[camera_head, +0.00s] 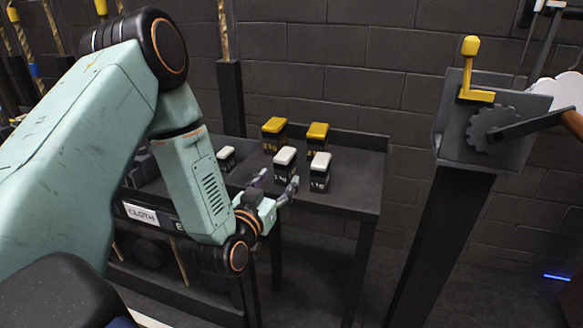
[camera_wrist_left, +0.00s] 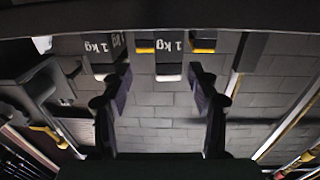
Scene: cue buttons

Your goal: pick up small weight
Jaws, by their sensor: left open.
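Small dark weights with white tops marked 1 kg stand on a dark table (camera_head: 350,198). The middle one (camera_head: 284,172) is just beyond my left gripper (camera_head: 278,181), and another (camera_head: 320,172) stands to its right. My left gripper is open and empty, its fingers pointing at the middle weight. In the left wrist view, which is upside down, this weight (camera_wrist_left: 171,50) shows between the open fingers (camera_wrist_left: 160,82), with no clear contact. The right weight (camera_wrist_left: 98,48) shows at left there. My right gripper is not in view.
Two yellow-topped weights (camera_head: 274,138) (camera_head: 317,137) stand behind. A third small white-topped block (camera_head: 227,158) is to the left, near my arm. A grey stand with a yellow lever (camera_head: 470,68) is at the right. A CLOTH label (camera_head: 141,214) is on the left front.

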